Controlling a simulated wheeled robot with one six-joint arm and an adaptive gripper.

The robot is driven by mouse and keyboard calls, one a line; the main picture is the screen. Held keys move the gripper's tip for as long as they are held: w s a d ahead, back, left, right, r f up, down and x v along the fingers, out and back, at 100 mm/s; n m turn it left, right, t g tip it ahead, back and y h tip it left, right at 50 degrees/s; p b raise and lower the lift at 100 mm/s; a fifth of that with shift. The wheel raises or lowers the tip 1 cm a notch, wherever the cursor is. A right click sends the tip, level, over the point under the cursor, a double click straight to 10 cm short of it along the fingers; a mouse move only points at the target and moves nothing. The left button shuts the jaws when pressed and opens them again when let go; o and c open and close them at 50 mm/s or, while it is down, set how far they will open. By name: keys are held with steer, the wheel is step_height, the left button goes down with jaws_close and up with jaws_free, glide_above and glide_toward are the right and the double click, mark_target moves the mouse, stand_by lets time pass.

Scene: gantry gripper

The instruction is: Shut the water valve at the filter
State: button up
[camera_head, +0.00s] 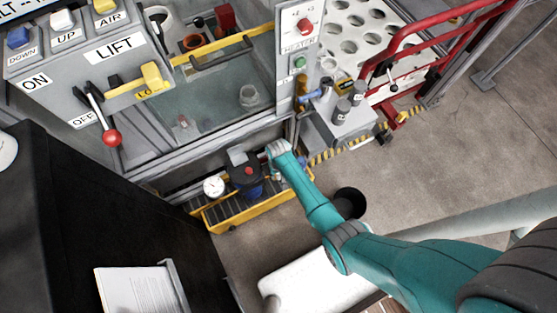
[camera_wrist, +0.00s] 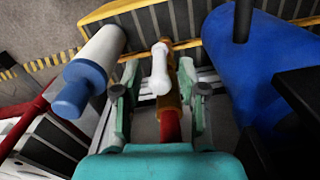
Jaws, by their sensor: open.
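The filter is a blue, dark-topped housing (camera_head: 248,187) beside the tank's foot; in the wrist view a large blue cylinder (camera_wrist: 245,60) fills the right side. The valve at the filter shows in the wrist view as a brass-coloured fitting (camera_wrist: 171,97) with a white rounded piece (camera_wrist: 159,72) and a red part (camera_wrist: 170,127) below it. My gripper (camera_wrist: 160,92) is open, one finger on each side of the fitting; I cannot tell whether they touch it. In the head view my wrist (camera_head: 280,149) hides the valve.
A white cylinder with a blue end (camera_wrist: 94,70) stands close left of my gripper. A red-railed cart (camera_head: 432,47) and a grey box (camera_head: 345,121) are behind right.

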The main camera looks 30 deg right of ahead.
steer(key=shift+f, duration=0.3)
jaws_close()
steer(key=shift+d, duration=0.1)
steer(key=shift+d+f+y, duration=0.1)
steer(key=shift+d+y, duration=0.15)
steer(key=shift+y, duration=0.9)
steer(key=shift+d+f+y, duration=0.1)
steer(key=shift+d+y, duration=0.1)
steer(key=shift+y, duration=1)
steer(key=shift+d+f+y, duration=0.1)
steer(key=shift+d+y, duration=0.15)
steer(key=shift+y, duration=1.2)
